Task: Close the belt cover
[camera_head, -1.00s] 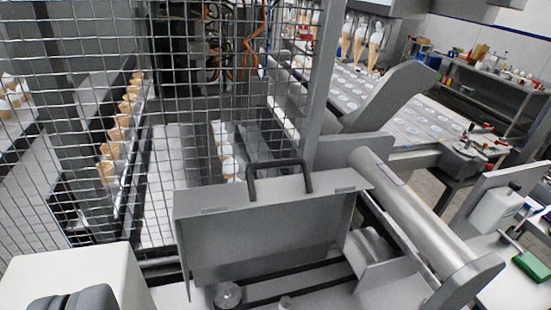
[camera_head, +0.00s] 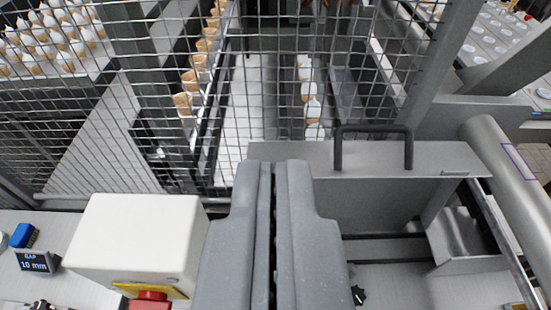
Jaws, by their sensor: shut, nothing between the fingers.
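The belt cover (camera_head: 375,185) is a grey sheet-metal cover with a black bar handle (camera_head: 372,130) along its top edge. It stands raised, with its broad face towards me, and black belts (camera_head: 390,236) show below it. My gripper (camera_head: 274,168) is shut and empty in the middle of the view. Its fingertips overlap the left end of the cover in the picture, left of the handle. I cannot tell whether they touch it. My fingers hide the cover's lower left part.
A wire mesh guard (camera_head: 290,60) stands behind the cover, with cones in rows beyond it. A white box with a red button (camera_head: 135,240) stands left of my gripper. A metal roller (camera_head: 505,165) lies to the right. A small display (camera_head: 37,262) is at the lower left.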

